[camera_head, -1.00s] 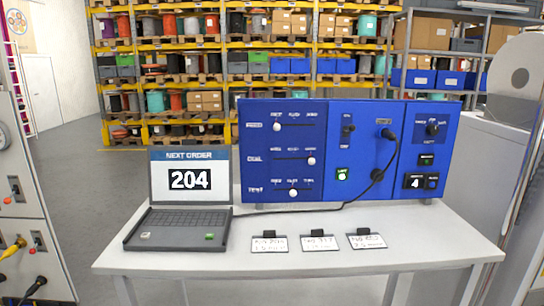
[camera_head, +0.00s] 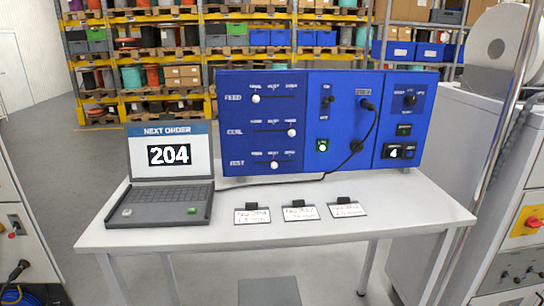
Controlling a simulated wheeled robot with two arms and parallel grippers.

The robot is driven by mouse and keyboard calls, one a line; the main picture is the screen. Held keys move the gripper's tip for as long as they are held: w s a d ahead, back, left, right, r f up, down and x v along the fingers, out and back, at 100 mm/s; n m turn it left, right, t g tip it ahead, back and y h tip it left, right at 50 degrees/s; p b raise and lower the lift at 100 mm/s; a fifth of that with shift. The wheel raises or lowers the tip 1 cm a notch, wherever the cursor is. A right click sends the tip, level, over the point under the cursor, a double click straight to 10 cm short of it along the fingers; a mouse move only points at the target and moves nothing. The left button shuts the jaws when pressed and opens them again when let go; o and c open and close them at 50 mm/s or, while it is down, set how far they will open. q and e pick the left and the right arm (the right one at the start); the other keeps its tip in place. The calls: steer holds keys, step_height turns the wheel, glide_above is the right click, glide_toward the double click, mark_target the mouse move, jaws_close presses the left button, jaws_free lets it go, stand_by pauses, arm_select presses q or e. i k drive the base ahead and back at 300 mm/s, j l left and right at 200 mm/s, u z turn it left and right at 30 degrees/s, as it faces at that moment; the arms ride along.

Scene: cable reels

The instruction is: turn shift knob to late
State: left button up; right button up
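The blue control panel (camera_head: 345,145) stands upright at the back of the white table. A black rotary knob (camera_head: 410,100) sits at its upper right, with small labels above and around it. I take it for the shift knob, but the labels are too small to read and I cannot tell which way it points. Neither of my grippers is in view, and nothing touches the knob.
An open laptop (camera_head: 172,175) showing order 204 stands at the table's left. Three labelled cards (camera_head: 299,212) lie in front of the panel. A black cable (camera_head: 345,168) runs from the panel onto the table (camera_head: 400,212). A grey cabinet (camera_head: 525,235) stands at the right.

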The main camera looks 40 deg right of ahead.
mark_target(410, 100)
steer(key=i+l+z, duration=0.2)
steer(key=l, duration=0.35)
steer(key=i+l+z, duration=0.25)
steer(key=i+l, duration=0.2)
steer(key=z, duration=1.6)
